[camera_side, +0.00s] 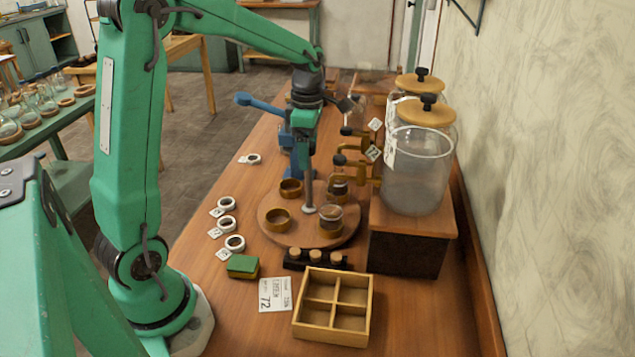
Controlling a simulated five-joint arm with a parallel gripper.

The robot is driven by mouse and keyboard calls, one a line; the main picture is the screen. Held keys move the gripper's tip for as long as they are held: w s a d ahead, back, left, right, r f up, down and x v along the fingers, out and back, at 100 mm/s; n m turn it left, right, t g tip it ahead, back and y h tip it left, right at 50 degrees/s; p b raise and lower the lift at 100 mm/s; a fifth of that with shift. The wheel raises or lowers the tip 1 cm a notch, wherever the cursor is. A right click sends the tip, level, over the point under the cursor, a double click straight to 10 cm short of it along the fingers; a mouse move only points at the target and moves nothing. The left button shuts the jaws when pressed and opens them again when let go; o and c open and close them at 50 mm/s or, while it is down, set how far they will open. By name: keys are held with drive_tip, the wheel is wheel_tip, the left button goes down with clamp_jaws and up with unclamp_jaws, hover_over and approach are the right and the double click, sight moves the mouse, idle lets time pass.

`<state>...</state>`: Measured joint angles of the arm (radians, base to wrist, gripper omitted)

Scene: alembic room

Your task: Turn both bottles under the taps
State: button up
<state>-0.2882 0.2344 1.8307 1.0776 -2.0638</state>
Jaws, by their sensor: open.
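A round wooden turntable (349,234) lies on the bench. Two open round holders, a far one (291,187) and a near one (277,218), stand on its left side. A small glass bottle (331,216) sits in a holder at its near right. Another bottle (338,188) seems to sit in a holder at its far right, close to the taps. A brass near tap (352,169) and far tap (352,142) stick out left from the jar stand. My gripper (308,206) points down over the turntable's middle, open; contact with the disc or the bottles cannot be told.
Large lidded glass jars (415,170) stand on a wooden stand (412,222) by the wall. A dark rack with corks (314,260), a divided wooden box (333,307), a green sponge (242,266) and several white rings (235,243) lie nearby. A blue device (298,160) is behind.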

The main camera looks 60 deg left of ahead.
drive_tip(key=shift+a, duration=0.15)
drive_tip(key=shift+w+r, duration=0.15)
drive_tip(key=shift+r, duration=1.55)
drive_tip(key=shift+o, duration=1.3)
drive_tip(key=shift+r, duration=1.95)
drive_tip(key=shift+f, duration=0.1)
drive_tip(key=shift+s, duration=0.2)
